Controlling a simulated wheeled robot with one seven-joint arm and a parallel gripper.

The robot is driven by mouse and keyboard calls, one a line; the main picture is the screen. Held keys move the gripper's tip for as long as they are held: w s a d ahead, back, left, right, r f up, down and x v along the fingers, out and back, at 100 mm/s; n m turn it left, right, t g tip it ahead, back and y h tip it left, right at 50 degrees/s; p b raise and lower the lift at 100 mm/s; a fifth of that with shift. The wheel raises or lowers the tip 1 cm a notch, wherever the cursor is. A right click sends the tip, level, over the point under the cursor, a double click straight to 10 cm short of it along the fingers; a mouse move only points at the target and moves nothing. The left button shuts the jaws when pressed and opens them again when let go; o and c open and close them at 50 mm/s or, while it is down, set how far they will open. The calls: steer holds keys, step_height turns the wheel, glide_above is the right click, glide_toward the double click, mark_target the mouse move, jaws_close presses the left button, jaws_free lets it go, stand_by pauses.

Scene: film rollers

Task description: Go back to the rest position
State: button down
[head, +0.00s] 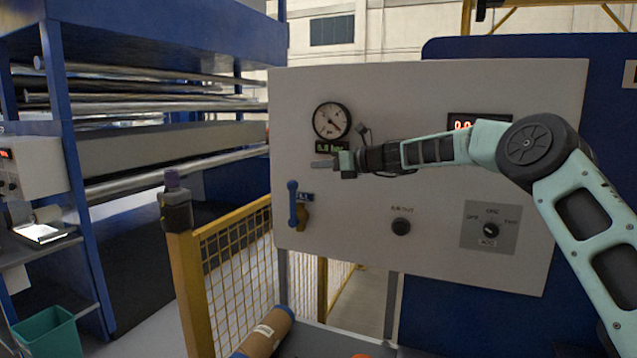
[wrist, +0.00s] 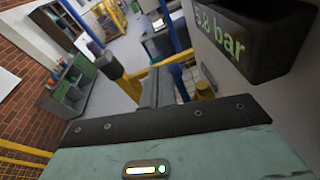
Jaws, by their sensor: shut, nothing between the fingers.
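My gripper (head: 323,163) is shut and empty at the end of my teal arm. In the head view it points left, in front of the grey control panel (head: 430,90), just below the green pressure display (head: 332,147) and the round gauge (head: 332,121). In the wrist view the shut fingers (wrist: 150,92) point away from the camera, with the display (wrist: 240,40) reading 5.8 bar close by at the upper right. The blue lever (head: 293,204) on the panel is upright, below and left of the gripper. Nothing is held.
A black dial (head: 401,227) and a mode knob (head: 490,230) sit lower on the panel. A yellow fence (head: 235,245) with a post stands at the left. A brown roll (head: 264,332) lies below. A teal bin (head: 47,334) is at lower left. My arm covers part of a red display (head: 462,122).

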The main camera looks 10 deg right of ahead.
steer(key=shift+r, duration=0.25)
